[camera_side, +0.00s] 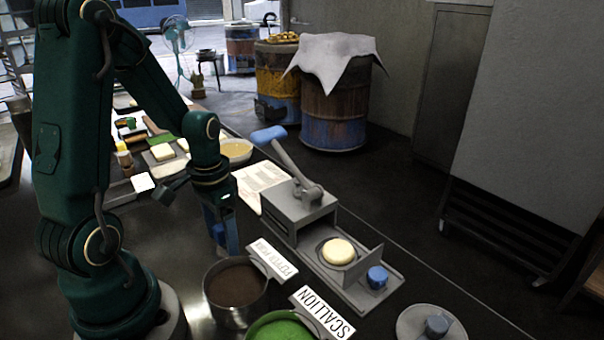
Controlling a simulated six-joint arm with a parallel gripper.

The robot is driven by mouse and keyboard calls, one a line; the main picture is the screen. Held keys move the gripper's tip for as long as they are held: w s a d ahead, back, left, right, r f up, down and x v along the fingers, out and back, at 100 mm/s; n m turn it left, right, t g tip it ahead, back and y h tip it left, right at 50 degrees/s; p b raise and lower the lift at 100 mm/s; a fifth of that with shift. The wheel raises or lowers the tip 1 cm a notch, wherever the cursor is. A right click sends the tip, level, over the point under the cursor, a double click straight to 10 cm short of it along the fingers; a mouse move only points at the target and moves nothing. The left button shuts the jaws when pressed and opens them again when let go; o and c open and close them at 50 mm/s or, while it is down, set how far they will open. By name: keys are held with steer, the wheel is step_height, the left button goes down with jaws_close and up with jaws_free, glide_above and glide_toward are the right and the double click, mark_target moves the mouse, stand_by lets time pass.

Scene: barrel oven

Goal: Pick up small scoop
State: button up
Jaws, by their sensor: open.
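My gripper (220,236) points down just behind the bowl of brown filling (236,284), with its jaws open. A narrow blue upright piece (232,238) shows at its fingertips, at the bowl's back rim. It may be the small scoop's handle, but I cannot tell it clearly from a finger. No scoop head can be made out; any part of it in the filling is hidden.
A "PEPPER PORK" sign (273,260) and a "SCALLION" sign (322,312) stand by the bowls. Green scallion (282,330) is in front. A grey press (300,212) with a blue-tipped lever and a dough round (338,251) stand to the right.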

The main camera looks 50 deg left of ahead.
steer(key=shift+f, duration=0.6)
jaws_close()
